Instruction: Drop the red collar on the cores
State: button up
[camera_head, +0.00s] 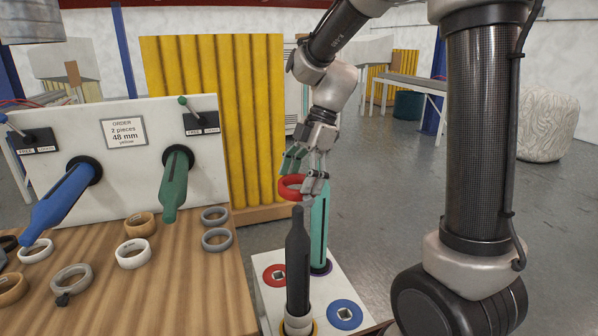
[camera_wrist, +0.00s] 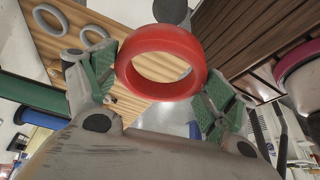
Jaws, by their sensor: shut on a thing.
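The red collar (camera_head: 291,188) is a thick ring. My gripper (camera_head: 303,174) is shut on it, with a green-padded finger at each side, and holds it in the air. The collar (camera_wrist: 190,78) also shows in the wrist view between the fingers (camera_wrist: 158,92), its opening empty. In the head view it appears just above the tip of a dark bottle-shaped post (camera_head: 298,262), apart from it. Pale rings (camera_head: 297,322), perhaps the cores, sit around this post's foot. Whether the collar is centred over the post I cannot tell.
A teal post (camera_head: 320,215) stands close behind, on the same white board (camera_head: 262,256). The board also has a red disc (camera_head: 270,281) and a blue disc (camera_head: 345,304). A wooden table (camera_head: 185,290) at left bears several loose rings, beneath blue and green slanted pegs.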

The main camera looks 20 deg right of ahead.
aim_at(300, 214)
jog(key=shift+f, duration=5.05)
jog(key=o, duration=1)
jog(key=shift+o, duration=0.2)
jog(key=s+v, duration=0.1)
jog(key=v, duration=1.1)
jog(key=shift+w, duration=0.45)
